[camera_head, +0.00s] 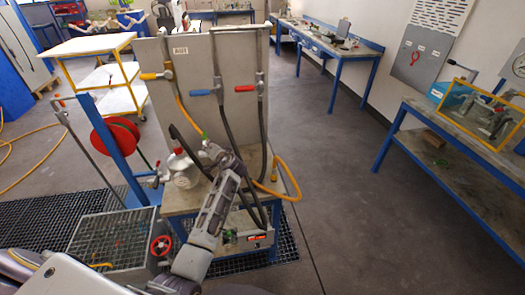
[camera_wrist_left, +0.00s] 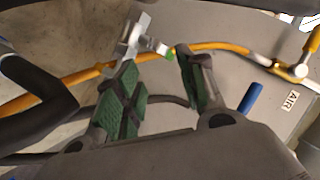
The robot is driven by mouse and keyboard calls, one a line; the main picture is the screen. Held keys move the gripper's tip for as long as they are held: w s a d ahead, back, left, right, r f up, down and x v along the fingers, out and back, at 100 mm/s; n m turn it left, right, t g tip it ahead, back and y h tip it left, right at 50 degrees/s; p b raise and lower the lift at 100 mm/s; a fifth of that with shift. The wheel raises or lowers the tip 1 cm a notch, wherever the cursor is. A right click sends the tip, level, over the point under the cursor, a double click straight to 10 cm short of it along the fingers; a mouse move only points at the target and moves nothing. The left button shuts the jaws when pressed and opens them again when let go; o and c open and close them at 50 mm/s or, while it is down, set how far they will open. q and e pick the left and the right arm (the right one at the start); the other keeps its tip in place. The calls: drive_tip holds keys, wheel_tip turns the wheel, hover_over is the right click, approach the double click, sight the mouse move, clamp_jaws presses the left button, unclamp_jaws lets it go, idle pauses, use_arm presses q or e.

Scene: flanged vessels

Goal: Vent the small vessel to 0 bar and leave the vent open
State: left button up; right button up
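The small metal vessel (camera_head: 184,178) with a red top stands on the bench, just left of my left gripper (camera_head: 211,151). Its vent and gauge are too small to tell. In the left wrist view my left gripper (camera_wrist_left: 160,68) has its green-padded fingers apart. A silver fitting (camera_wrist_left: 132,40) with a green tip shows at the fingertips, next to the orange hose (camera_wrist_left: 215,46). I see no firm hold on it. The panel (camera_head: 222,125) behind carries a yellow (camera_head: 158,75), a blue (camera_head: 203,92) and a red valve handle (camera_head: 246,88). My right gripper is not in view.
Black hoses and an orange hose (camera_head: 287,178) hang around the bench (camera_head: 179,205). A red hose reel (camera_head: 116,136) on a blue post and a mesh-covered box with a red handwheel (camera_head: 161,245) stand at left. The floor at right is clear.

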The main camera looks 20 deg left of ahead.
use_arm(q)
drive_tip(key=shift+w+a+r+m+t+y, duration=0.15)
drive_tip(key=shift+w+m+t+y, duration=0.25)
drive_tip(key=shift+w+m+t, duration=0.25)
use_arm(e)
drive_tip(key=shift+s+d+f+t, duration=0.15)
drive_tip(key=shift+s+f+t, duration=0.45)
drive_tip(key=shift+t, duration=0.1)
